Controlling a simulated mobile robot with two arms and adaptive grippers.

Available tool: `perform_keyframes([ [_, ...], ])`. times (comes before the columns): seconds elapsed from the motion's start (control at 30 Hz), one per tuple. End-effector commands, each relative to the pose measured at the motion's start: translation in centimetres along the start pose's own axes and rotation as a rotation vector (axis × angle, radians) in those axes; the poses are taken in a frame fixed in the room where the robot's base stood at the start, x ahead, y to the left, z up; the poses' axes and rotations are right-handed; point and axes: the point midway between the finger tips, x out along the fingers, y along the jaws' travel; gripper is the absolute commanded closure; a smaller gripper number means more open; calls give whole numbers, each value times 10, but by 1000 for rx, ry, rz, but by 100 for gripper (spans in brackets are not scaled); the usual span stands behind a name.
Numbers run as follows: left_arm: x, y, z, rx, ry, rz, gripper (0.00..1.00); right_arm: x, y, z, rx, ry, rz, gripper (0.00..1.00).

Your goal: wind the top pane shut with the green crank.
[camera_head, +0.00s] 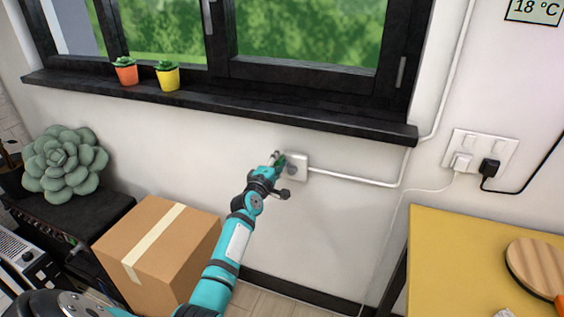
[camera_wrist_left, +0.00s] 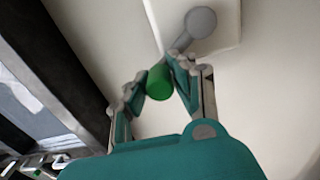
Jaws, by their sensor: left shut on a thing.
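The green crank handle (camera_wrist_left: 158,83) shows in the left wrist view between the fingers of my left gripper (camera_wrist_left: 152,88), which is shut on it. The crank's grey arm and round hub (camera_wrist_left: 200,22) lead up to a white wall plate (camera_wrist_left: 226,40). In the head view my left gripper (camera_head: 278,160) is at the white crank box (camera_head: 298,172) on the wall below the sill and hides most of the handle. The lower part of the dark-framed window (camera_head: 305,48) is in view; the top pane is out of view. My right gripper is not in view.
The black sill (camera_head: 230,109) juts out above my left gripper and carries an orange pot (camera_head: 126,75) and a yellow pot (camera_head: 168,79). A cardboard box (camera_head: 165,245) stands lower left. A yellow table (camera_head: 450,250) is at right, below sockets (camera_head: 480,153).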

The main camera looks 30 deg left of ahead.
Motion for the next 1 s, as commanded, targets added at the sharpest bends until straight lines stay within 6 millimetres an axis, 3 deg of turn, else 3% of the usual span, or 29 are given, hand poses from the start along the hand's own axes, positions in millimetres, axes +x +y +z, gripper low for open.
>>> perform_keyframes([
  [0.3,-1,-9,-8,-130,3,-6,100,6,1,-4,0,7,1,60],
  [0.87,-1,-11,-9,-156,2,-8,100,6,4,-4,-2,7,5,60],
  [0.9,-1,-11,-9,-156,2,-8,74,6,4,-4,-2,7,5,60],
  [1.0,-1,-11,-9,-157,2,-7,61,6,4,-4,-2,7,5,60],
])
